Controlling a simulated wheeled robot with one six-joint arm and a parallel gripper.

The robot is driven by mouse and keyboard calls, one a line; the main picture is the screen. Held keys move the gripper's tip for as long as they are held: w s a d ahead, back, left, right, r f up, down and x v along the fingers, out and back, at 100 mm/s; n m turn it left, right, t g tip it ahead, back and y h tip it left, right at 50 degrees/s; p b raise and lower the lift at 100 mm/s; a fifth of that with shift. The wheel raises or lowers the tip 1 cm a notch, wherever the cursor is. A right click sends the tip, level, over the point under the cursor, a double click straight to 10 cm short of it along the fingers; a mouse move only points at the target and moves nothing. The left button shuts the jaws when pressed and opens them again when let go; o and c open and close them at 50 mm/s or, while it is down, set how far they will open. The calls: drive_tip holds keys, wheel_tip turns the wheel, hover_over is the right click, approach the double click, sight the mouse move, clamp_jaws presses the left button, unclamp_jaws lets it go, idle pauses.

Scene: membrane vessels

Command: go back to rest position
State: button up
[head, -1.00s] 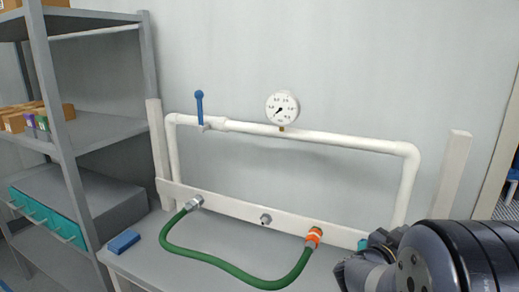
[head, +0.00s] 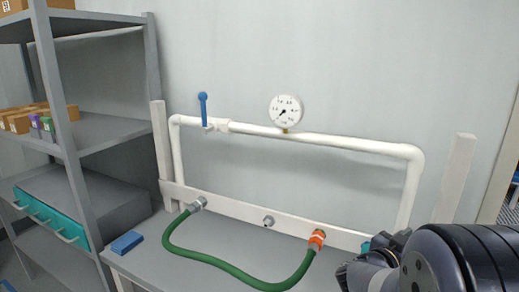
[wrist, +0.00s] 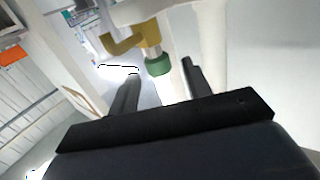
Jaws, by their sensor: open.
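My gripper (wrist: 160,68) is open in the wrist view, with its two dark fingers apart. A brass-yellow fitting (wrist: 148,35) with a green end (wrist: 158,65) shows beyond and between the fingertips. I see nothing held, and cannot tell how far off the fitting is. In the head view my dark arm fills the lower right corner, and my fingers cannot be made out there. A small teal part (head: 366,246) shows just left of my arm, partly hidden by it.
A white pipe (head: 345,144) with a blue-handled valve (head: 203,108) and gauge (head: 286,111) stands over a grey bench (head: 200,268). A green hose (head: 225,272) ends at an orange coupling (head: 317,238). A blue block (head: 127,242) lies left, beside grey shelves (head: 110,130).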

drive_tip(key=v, duration=0.8)
drive_tip(key=x, duration=1.1)
drive_tip(key=shift+d, duration=0.15)
drive_tip(key=shift+f+n+t+y+b, duration=0.3)
drive_tip(key=shift+t+b, duration=0.1)
drive_tip(key=shift+b, duration=0.1)
drive_tip(key=shift+s+r+n+t+y+b, duration=0.15)
drive_tip(key=shift+n+t+y+b, duration=0.35)
drive_tip(key=shift+b, duration=0.35)
drive_tip(key=n+t+y+b, duration=0.2)
drive_tip(key=shift+t+b, duration=0.3)
drive_tip(key=shift+r+n+t+y, duration=0.1)
drive_tip(key=shift+n+t+y, duration=0.2)
drive_tip(key=shift+n+t+y+b, duration=0.3)
drive_tip(key=shift+n+t+y, duration=0.1)
drive_tip(key=shift+y, duration=0.1)
drive_tip(key=shift+r+n+t+y+p, duration=0.15)
drive_tip(key=shift+n+t+y+p, duration=0.35)
drive_tip(key=shift+n+y+p, duration=0.25)
drive_tip(key=n+t+y+p, duration=0.1)
drive_tip(key=y+p, duration=0.2)
drive_tip(key=p, duration=0.1)
drive_tip(key=shift+r+n+p, duration=0.1)
drive_tip(key=shift+n+p, duration=0.2)
drive_tip(key=shift+n, duration=0.05)
